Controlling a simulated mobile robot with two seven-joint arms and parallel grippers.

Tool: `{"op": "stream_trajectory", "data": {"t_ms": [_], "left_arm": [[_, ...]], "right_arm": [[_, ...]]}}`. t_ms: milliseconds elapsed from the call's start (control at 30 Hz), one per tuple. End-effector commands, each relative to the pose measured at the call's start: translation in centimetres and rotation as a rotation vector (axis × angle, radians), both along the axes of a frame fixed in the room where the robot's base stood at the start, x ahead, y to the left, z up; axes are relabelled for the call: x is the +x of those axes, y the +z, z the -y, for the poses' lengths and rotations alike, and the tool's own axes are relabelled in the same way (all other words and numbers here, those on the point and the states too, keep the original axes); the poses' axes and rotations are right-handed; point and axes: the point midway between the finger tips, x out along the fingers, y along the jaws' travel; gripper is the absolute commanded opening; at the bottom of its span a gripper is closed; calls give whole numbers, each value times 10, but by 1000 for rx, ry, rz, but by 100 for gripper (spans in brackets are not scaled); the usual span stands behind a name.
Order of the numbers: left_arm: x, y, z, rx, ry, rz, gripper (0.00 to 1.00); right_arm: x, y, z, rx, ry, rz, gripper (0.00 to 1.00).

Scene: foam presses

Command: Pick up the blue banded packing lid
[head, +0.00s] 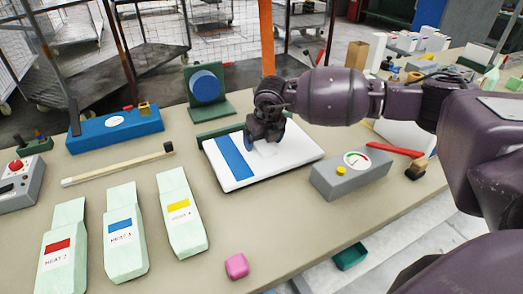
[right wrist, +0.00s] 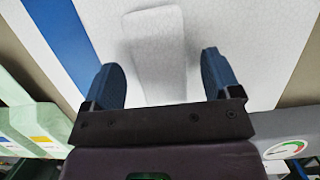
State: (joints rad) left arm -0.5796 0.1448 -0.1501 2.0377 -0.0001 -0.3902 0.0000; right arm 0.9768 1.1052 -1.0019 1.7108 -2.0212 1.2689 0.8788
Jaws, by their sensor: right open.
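The blue banded packing lid (head: 296,155) is a flat white slab with a blue stripe, lying on the table in the middle of the head view. It fills much of the right wrist view (right wrist: 265,65), with the blue band on the left. A raised white handle block (right wrist: 155,55) stands out from its middle. My right gripper (head: 266,140) is over the lid at this block. Its two blue fingers are open, one on each side of the block in the right wrist view (right wrist: 160,75). I cannot tell whether they touch it. My left gripper is not in view.
A grey gauge box (head: 345,180) stands close to the lid's right. A green stand with a blue disc (head: 206,87) is behind it. Pale green pouches (head: 181,220) lie to the left, near a wooden stick (head: 115,166). A pink block (head: 237,266) lies in front.

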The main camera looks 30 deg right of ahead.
Motion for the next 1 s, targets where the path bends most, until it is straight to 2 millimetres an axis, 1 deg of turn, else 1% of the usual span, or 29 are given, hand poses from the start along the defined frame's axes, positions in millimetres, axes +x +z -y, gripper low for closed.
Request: {"op": "stream_trajectory", "data": {"t_ms": [167, 200, 533, 733, 833, 933, 1000], "left_arm": [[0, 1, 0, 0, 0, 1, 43], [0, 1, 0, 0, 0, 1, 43], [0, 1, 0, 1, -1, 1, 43], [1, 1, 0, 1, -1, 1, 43], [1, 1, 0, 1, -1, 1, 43], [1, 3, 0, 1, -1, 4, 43], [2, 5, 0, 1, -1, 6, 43]], "right_arm": [[0, 1, 0, 0, 0, 2, 83], [0, 1, 0, 0, 0, 2, 80], [0, 1, 0, 0, 0, 2, 30], [0, 1, 0, 0, 0, 2, 29], [1, 5, 0, 0, 0, 3, 29], [1, 14, 0, 1, 0, 6, 29], [1, 26, 0, 1, 0, 6, 29]]}}
